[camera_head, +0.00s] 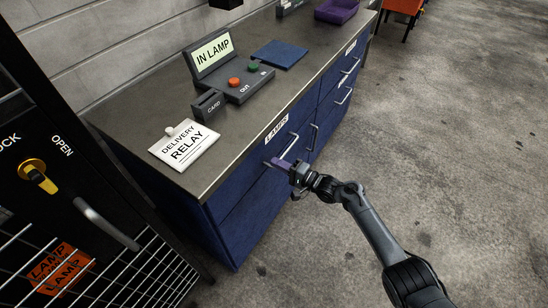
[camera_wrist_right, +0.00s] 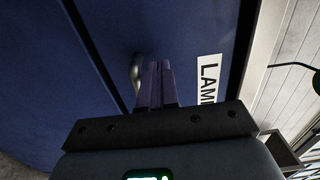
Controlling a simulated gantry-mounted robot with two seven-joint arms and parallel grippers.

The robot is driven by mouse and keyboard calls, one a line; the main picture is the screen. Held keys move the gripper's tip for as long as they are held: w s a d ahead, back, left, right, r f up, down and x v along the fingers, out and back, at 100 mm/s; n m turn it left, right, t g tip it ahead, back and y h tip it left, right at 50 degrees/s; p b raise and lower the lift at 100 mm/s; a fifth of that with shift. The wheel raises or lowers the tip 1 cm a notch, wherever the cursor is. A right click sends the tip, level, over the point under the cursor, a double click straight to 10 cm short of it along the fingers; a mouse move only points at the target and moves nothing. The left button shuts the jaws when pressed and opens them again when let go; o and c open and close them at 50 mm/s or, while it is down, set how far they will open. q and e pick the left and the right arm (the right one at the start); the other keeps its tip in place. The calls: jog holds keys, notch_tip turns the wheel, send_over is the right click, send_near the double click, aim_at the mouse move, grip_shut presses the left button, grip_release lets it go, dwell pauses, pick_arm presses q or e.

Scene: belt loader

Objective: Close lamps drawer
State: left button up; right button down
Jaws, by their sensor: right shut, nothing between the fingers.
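The lamps drawer (camera_head: 262,147) is a dark blue front below the counter's edge, with a white LAMPS label (camera_head: 277,127) and a metal bar handle (camera_head: 290,146). Its front looks about level with the cabinet face, with no clear gap. My right gripper (camera_head: 277,164) has purple fingers, shut and empty, close to the drawer front by the handle's lower end. In the right wrist view the fingers (camera_wrist_right: 160,85) point at the blue front, between the handle (camera_wrist_right: 137,72) and the label (camera_wrist_right: 208,80). I cannot tell whether they touch it. My left gripper is out of view.
On the grey counter (camera_head: 150,115) are a control box (camera_head: 235,85) with an IN LAMP display, a DELIVERY RELAY card (camera_head: 185,143), a blue mat (camera_head: 279,54) and a purple tray (camera_head: 336,11). A cage door (camera_head: 60,150) stands at left. Concrete floor at right is clear.

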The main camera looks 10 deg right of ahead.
jog(key=p+v, duration=0.4)
jog(key=v, duration=0.7)
jog(key=s+a+f+m+g+p, duration=0.1)
jog(key=s+a+f, duration=0.1)
jog(key=s+f, duration=0.65)
jog(key=s+a+n+g+h+p, duration=0.25)
jog(key=s+a, duration=0.55)
jog(key=s, duration=0.6)
jog(key=s+d+r+n+g+h+p, duration=0.1)
jog(key=s+d+r+n+h, duration=0.3)
jog(key=r, duration=0.5)
jog(key=s+d+r+n+g+h+p, duration=0.1)
jog(key=s+d+r+n+g+h, duration=0.1)
jog(key=s+d+r+h, duration=0.45)
jog(key=s+r+n+g, duration=0.1)
jog(key=s+n+g, duration=0.2)
jog(key=n, duration=0.1)
pick_arm(q)
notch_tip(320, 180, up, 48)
jog(key=p, duration=3.8)
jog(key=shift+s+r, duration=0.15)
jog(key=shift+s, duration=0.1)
pick_arm(e)
notch_tip(320, 180, up, 38)
jog(key=shift+w+a+r+y, duration=0.25)
jog(key=shift+w+a+y, duration=0.05)
jog(key=shift+w+a, duration=0.1)
